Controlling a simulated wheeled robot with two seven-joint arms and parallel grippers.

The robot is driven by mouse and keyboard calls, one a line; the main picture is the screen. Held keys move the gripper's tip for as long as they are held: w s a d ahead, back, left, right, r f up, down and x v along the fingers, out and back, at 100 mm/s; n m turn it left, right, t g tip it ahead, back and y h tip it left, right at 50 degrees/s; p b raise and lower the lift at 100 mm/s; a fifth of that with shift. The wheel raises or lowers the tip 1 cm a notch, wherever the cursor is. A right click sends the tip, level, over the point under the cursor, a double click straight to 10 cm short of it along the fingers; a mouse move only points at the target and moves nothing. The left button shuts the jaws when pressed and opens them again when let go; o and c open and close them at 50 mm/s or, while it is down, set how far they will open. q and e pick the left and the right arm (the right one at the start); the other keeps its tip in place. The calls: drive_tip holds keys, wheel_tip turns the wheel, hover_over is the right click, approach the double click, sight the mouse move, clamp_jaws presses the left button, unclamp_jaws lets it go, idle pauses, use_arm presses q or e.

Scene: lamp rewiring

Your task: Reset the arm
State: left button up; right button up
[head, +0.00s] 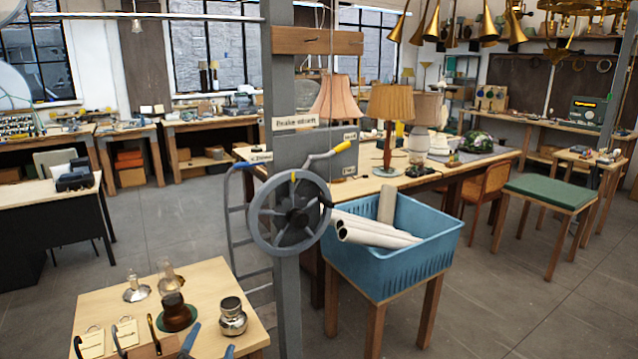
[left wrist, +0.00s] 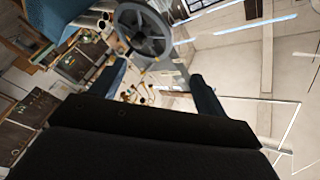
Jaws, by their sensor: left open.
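My left gripper (head: 209,346) shows only as blue fingertips at the bottom edge of the head view, low over the front of the small wooden table. In the left wrist view its two blue fingers (left wrist: 157,88) stand wide apart with nothing between them. The grey handwheel (head: 289,212) with its yellow-handled crank is on the grey post, above and to the right of the gripper. The handwheel also shows in the left wrist view (left wrist: 160,45), beyond the fingers and apart from them. My right gripper is in neither view.
The small wooden table (head: 90,305) holds oil lamps, a metal jar (head: 232,318) and tags. The grey post (head: 284,90) stands to its right. A blue crate (head: 400,265) with white rolls is beside the post. Open floor (head: 185,215) lies behind the table.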

use_arm(q)
drive_tip(key=s+a+f+n+g+y, duration=0.25)
drive_tip(key=s+f+n+g, duration=0.45)
drive_tip(key=s+f, duration=0.55)
drive_tip(key=s+d+f+g+h, duration=0.1)
drive_tip(key=s+d+f+g, duration=0.1)
drive_tip(key=s+f+g, duration=0.45)
drive_tip(key=s+d+f+g+h, duration=0.1)
drive_tip(key=s+d+f+g, duration=0.15)
drive_tip(key=s, duration=0.75)
drive_tip(key=s+f+b+x, duration=0.1)
drive_tip(key=s+x, duration=0.1)
drive_tip(key=x, duration=1.2)
drive_tip(key=s+x, duration=0.3)
drive_tip(key=x, duration=1.1)
drive_tip(key=s+f, duration=0.4)
drive_tip(key=f, duration=0.7)
drive_tip(key=s+f+g+b, duration=0.1)
drive_tip(key=s+f, duration=0.3)
drive_tip(key=f, duration=0.8)
drive_tip(key=shift+d+f+n, duration=0.15)
drive_tip(key=shift+d+n, duration=0.05)
drive_tip(key=shift+n, duration=0.1)
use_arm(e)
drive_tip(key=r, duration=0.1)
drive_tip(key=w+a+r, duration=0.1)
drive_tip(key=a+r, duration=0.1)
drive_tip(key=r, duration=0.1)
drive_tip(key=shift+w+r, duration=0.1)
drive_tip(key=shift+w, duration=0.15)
